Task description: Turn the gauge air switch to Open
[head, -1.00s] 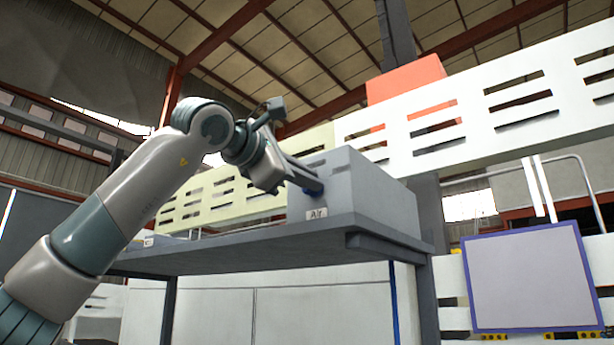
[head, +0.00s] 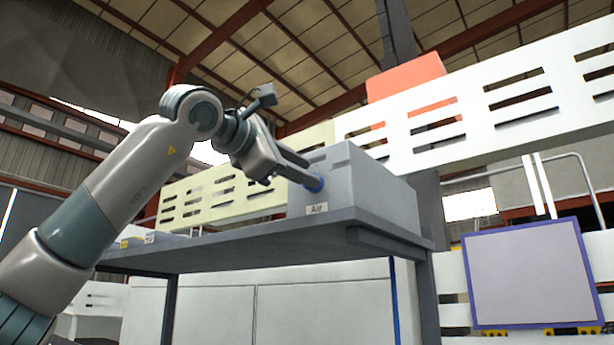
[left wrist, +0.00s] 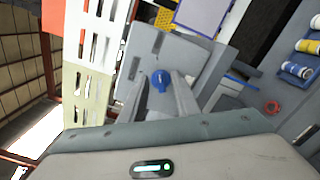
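The gauge air switch is a blue knob (head: 319,185) on the near face of a grey box (head: 375,190), above a small "Air" label (head: 317,209). The left wrist view also shows the knob (left wrist: 161,81) with a small raised handle. My left gripper (head: 306,176) is at the knob, its two fingers apart. In the left wrist view the fingertips (left wrist: 162,84) lie on either side of the knob, with a slight gap seeming to show. Whether they touch it is hard to tell. My right gripper is not in view.
The box stands on a grey shelf (head: 240,243) whose edge runs below my left gripper. A slotted white beam (head: 480,105) runs behind. A blue-framed panel (head: 528,275) is at the right.

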